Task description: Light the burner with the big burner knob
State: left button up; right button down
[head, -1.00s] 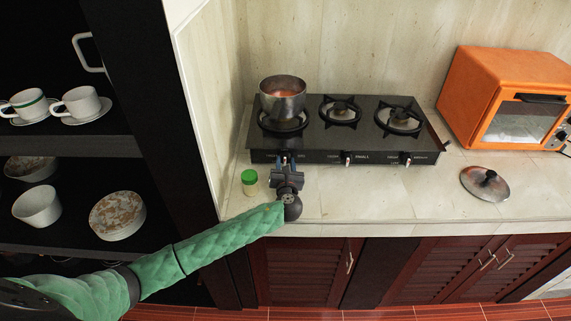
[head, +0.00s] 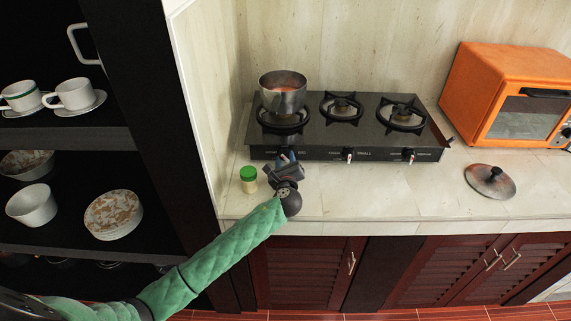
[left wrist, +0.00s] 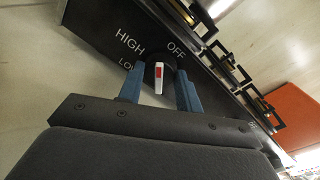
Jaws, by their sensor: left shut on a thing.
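The black three-burner stove (head: 318,135) stands on the counter. My left gripper (head: 287,157) is at its leftmost front knob, below the burner (head: 284,121) that carries a pot. In the left wrist view the gripper (left wrist: 160,84) is shut on this knob (left wrist: 158,77), with its blue fingers on either side. The knob is dark with a white pointer and a red mark. The words HIGH, OFF and LOW are printed around it. In the head view my gripper hides the knob. I see no flame under the pot. My right gripper is not in view.
The metal pot (head: 282,97) holds reddish contents. A green-capped jar (head: 249,180) stands just left of my gripper. The middle knob (head: 348,155) and right knob (head: 408,155) are free. A lid (head: 490,181) and an orange oven (head: 505,85) are at the right.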

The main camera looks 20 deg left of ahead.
pick_arm(q)
jog(key=n+h+b, duration=0.1)
jog(key=n+b, duration=0.3)
jog(key=n, duration=0.4)
jog(key=shift+a+n, duration=0.1)
jog(key=shift+n, duration=0.3)
jog(key=shift+n+b, duration=0.3)
jog(key=shift+n, duration=0.1)
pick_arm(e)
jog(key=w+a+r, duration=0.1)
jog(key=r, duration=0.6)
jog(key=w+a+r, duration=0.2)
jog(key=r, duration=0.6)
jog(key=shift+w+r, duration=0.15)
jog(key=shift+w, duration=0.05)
pick_arm(q)
jog(key=o, duration=1)
